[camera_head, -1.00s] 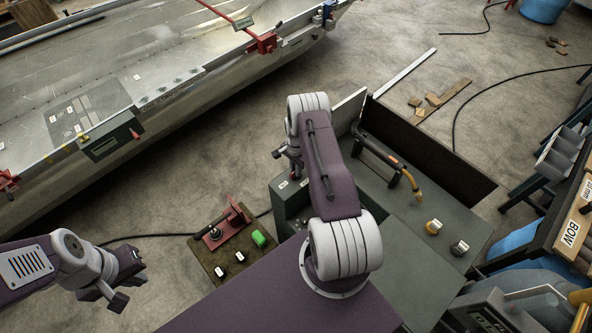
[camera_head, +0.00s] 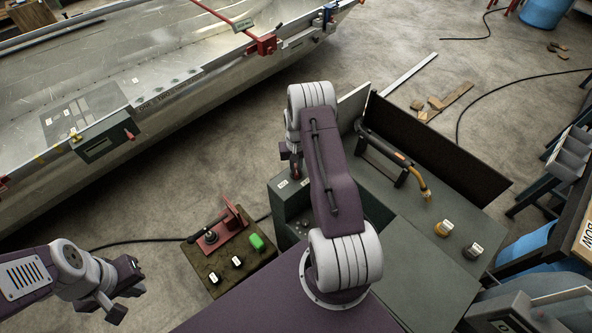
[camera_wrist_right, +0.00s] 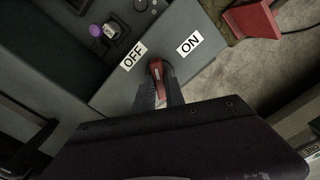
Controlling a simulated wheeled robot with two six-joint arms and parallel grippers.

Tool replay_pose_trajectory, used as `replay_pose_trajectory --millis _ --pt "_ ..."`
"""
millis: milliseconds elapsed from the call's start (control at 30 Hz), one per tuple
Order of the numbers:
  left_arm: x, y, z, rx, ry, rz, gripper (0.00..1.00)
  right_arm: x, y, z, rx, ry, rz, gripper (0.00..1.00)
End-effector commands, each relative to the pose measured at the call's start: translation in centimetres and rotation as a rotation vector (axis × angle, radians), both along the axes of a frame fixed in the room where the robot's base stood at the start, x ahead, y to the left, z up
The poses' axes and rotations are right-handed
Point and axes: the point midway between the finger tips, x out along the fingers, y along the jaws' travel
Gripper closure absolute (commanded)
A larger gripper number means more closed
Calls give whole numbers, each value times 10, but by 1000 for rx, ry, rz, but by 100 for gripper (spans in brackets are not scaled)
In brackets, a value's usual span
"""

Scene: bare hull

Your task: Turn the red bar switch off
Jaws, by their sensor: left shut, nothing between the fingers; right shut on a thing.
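The red bar switch (camera_wrist_right: 156,72) sits on a grey panel in the right wrist view, between the OFF label (camera_wrist_right: 133,55) and the ON label (camera_wrist_right: 190,43). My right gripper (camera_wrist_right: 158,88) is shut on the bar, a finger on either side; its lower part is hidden. In the head view my right gripper (camera_head: 294,165) is at the grey-green cabinet's (camera_head: 290,208) upper left edge, with a bit of red by its fingers. My left gripper (camera_head: 124,288) is shut and empty at the lower left, apart from everything.
A small box (camera_head: 218,262) with a red clamp-like part, a green button and knobs stands left of the cabinet. A metal hull (camera_head: 190,90) fills the upper left. Open floor lies between.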

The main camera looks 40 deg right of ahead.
Motion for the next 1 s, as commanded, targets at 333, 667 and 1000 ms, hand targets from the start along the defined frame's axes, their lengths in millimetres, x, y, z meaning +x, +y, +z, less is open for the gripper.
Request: replay_pose_trajectory --millis 333,667,1000 --pt "0 0 -17 0 0 0 100 1 -1 0 0 -2 303 100" --pt "0 0 -24 0 0 0 100 1 -1 1 -2 -4 499 100" --pt "0 0 -26 0 0 0 100 1 -1 2 -3 -3 578 100"
